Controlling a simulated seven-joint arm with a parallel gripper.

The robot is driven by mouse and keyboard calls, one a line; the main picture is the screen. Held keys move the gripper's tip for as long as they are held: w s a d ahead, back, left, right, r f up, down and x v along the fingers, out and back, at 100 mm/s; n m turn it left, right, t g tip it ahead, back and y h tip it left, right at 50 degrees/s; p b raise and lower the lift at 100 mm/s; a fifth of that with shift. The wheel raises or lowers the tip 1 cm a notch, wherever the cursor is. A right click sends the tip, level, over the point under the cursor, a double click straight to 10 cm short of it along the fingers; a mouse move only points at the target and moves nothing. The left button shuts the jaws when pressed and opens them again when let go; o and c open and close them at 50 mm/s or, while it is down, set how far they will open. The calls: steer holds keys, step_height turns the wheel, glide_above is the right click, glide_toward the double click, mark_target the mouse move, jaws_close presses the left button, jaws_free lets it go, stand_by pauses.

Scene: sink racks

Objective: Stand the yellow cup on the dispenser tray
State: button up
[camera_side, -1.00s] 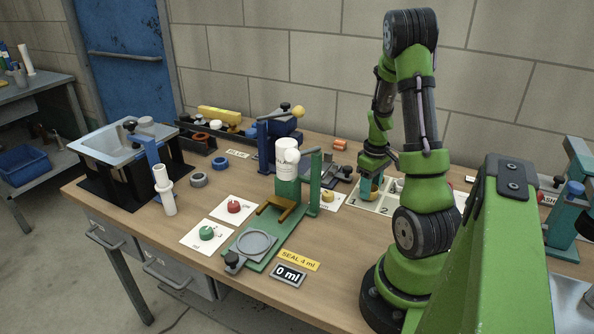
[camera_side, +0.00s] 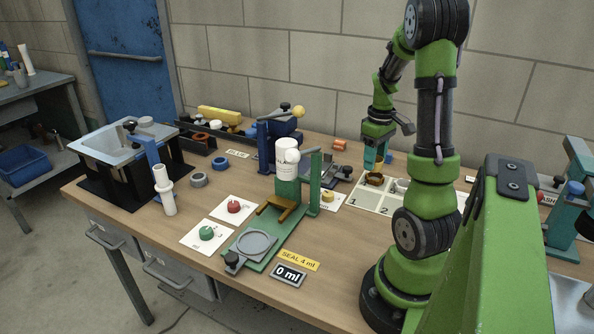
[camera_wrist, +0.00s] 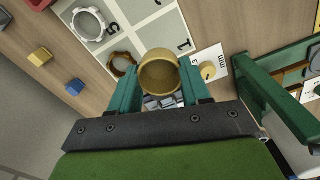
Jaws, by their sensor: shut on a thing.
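The yellow cup (camera_wrist: 158,78) is between the teal fingers of my gripper (camera_wrist: 158,92) in the wrist view, its open mouth showing. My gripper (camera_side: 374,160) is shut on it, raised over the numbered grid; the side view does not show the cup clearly. The dispenser has a green base, a white bottle (camera_side: 287,163) and a round grey tray (camera_side: 256,242) at its front. The tray is bare and lies to the left and nearer the camera than my gripper.
A brown ring-shaped piece (camera_side: 375,179) and a white one (camera_side: 402,184) sit on the numbered grid (camera_side: 371,199). A green post (camera_side: 314,183) stands beside the bottle. A brown fork-shaped holder (camera_side: 276,208) is between bottle and tray. Red and green knobs are left of it.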

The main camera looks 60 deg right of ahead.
step_height(320, 180, up, 18)
steer(key=n, duration=1.7)
glide_above(254, 243)
step_height(254, 243, down, 19)
steer(key=shift+f, duration=2.7)
steer(key=shift+f, duration=1.15)
